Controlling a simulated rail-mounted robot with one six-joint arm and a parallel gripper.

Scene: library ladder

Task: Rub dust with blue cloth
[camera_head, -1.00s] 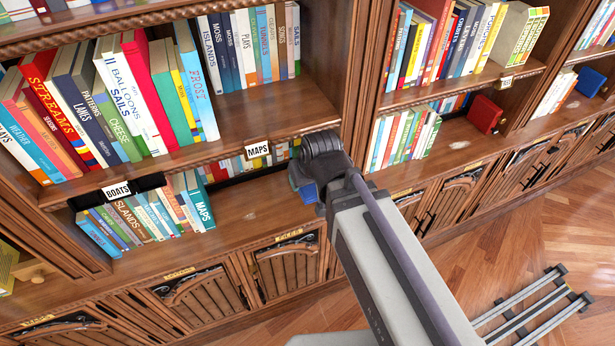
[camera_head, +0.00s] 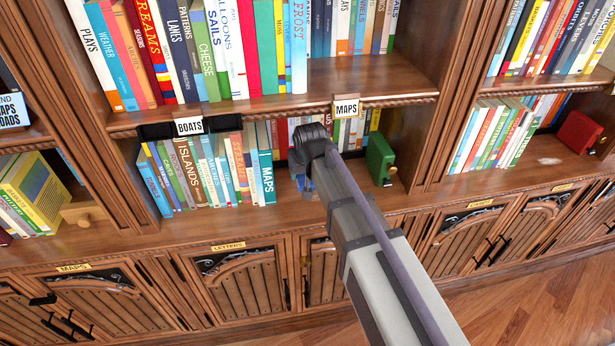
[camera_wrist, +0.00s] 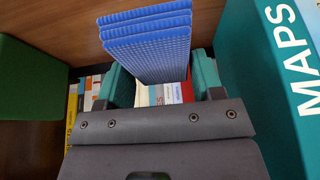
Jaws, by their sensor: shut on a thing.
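My gripper (camera_wrist: 160,82) is shut on the folded, ribbed blue cloth (camera_wrist: 147,42), which sits between its teal fingers in the wrist view. In the head view my gripper (camera_head: 308,180) is inside the lower shelf below the MAPS label, largely hidden by my wrist; a bit of blue cloth (camera_head: 309,186) shows beneath it. I cannot tell whether the cloth touches the shelf board. A pale dust patch (camera_head: 549,160) lies on the lower shelf of the bay to the right, well away from my gripper.
The teal MAPS book (camera_head: 267,177) stands close on the left of my gripper, and a green box (camera_head: 379,160) on its right. An upright divider (camera_head: 440,140) separates this bay from the dusty one. A red box (camera_head: 579,131) stands beside the dust. The upper shelf board (camera_head: 390,82) overhangs.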

